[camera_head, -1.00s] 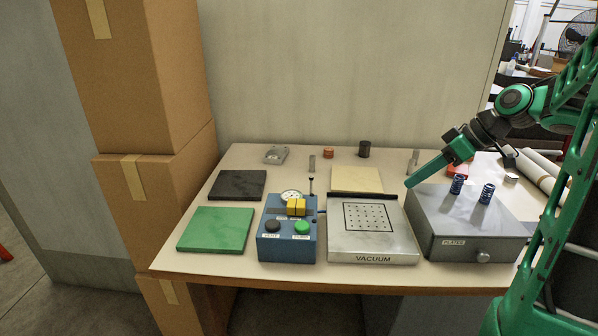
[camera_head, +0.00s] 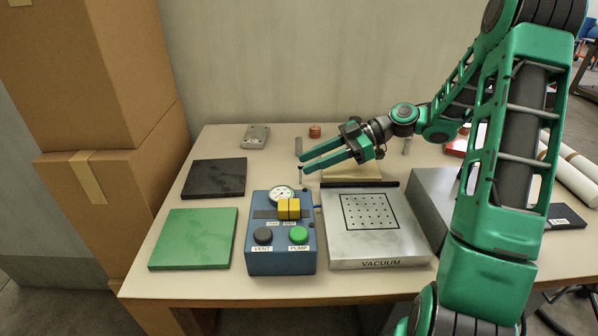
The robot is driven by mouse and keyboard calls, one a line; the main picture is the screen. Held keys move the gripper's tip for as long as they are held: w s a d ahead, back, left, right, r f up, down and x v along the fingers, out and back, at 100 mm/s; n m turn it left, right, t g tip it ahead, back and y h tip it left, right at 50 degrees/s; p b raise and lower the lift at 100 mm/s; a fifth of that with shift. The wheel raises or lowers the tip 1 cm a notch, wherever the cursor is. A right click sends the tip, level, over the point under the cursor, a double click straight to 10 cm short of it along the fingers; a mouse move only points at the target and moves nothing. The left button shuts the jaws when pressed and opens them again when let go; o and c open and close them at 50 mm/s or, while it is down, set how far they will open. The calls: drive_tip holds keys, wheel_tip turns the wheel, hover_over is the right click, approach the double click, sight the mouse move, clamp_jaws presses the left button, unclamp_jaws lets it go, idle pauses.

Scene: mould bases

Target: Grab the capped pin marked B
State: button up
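My gripper (camera_head: 303,163) is over the back middle of the table, its two green fingers pointing left with a gap between them. It looks open, with nothing clearly held. A slim silver pin (camera_head: 298,144) stands upright just behind the fingertips; I cannot tell whether they touch. Another slim grey pin (camera_head: 407,146) stands at the back, right of the gripper. No letter B is legible on either pin, and I cannot make out caps.
A blue vent and pump box (camera_head: 283,263) and a vacuum plate (camera_head: 378,250) stand in front. Green (camera_head: 194,238) and black (camera_head: 215,178) slabs lie left. A grey box (camera_head: 432,205) stands right, partly behind my arm. A copper-coloured cylinder (camera_head: 315,131) and grey block (camera_head: 256,137) are at the back.

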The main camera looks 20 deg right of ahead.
drive_tip(key=x, duration=0.7)
drive_tip(key=shift+a, duration=0.25)
drive_tip(key=shift+s, duration=0.1)
clamp_jaws()
